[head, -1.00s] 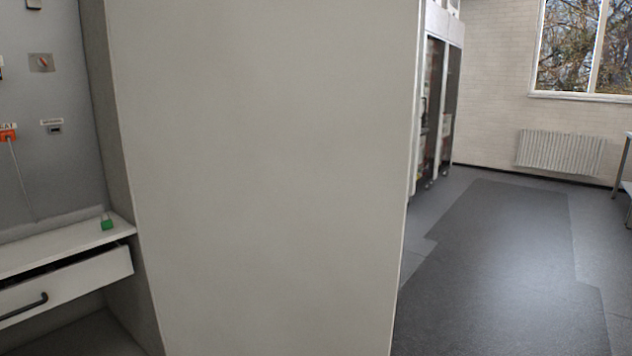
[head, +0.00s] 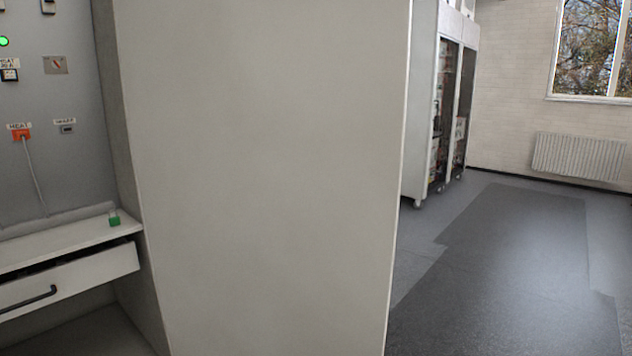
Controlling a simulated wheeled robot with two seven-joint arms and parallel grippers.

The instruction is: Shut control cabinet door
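A large plain pale grey panel (head: 260,180) fills the middle of the head view, from top to bottom. It looks like a cabinet door or side wall seen face-on; I cannot tell which. No handle or latch shows on it. To its left is an open bay with a grey control panel (head: 75,100), carrying a lit green lamp (head: 4,41), a rotary switch (head: 55,65) and an orange plug (head: 20,134) with a cable. Neither of my grippers is in view.
Below the controls, a drawer (head: 80,277) with a dark handle sits slightly open under a shelf (head: 60,240); a small green item (head: 114,219) rests there. Wheeled cabinets (head: 422,130) stand behind at right. The dark floor (head: 520,260) at right is clear towards the radiator (head: 580,157).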

